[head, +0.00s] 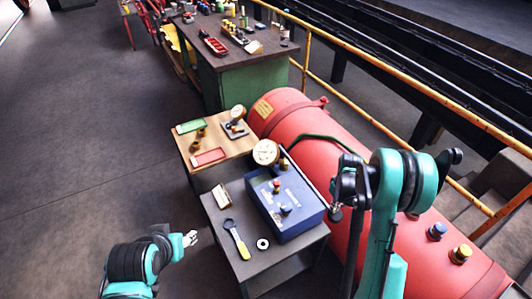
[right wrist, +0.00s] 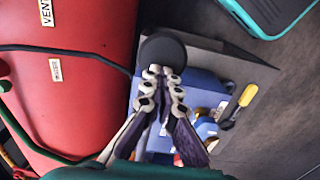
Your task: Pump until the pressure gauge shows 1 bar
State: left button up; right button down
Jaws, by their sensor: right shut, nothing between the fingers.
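A blue box-shaped unit (head: 287,205) with several coloured knobs sits on a grey stand. A round white-faced gauge (head: 265,152) stands at its back edge; its reading is too small to make out. My right gripper (head: 337,212) is at the right side of the blue unit. In the right wrist view my right gripper (right wrist: 163,72) is shut and empty, its tips at a round black knob (right wrist: 163,47), possibly a pump handle; I cannot tell whether they touch. The blue unit (right wrist: 205,92) lies beyond. My left gripper (head: 190,239) is left of the stand; its jaw state is unclear.
A large red tank (head: 310,125) lies behind and right of the stand. The grey stand (head: 270,266) holds a yellow-handled tool (head: 239,244) and a ring (head: 262,244). A wooden table (head: 184,146) holds a second gauge (head: 238,111) and trays. Floor at left is clear.

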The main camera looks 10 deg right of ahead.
notch_tip(320, 180, up, 13)
jog(key=p, duration=0.6)
jog(key=shift+r+p, duration=0.2)
jog(key=shift+p, duration=0.15)
notch_tip(320, 180, down, 16)
jog(key=b, duration=1.4)
jog(key=shift+f, duration=0.15)
notch_tip(320, 180, up, 16)
jog(key=p, duration=1)
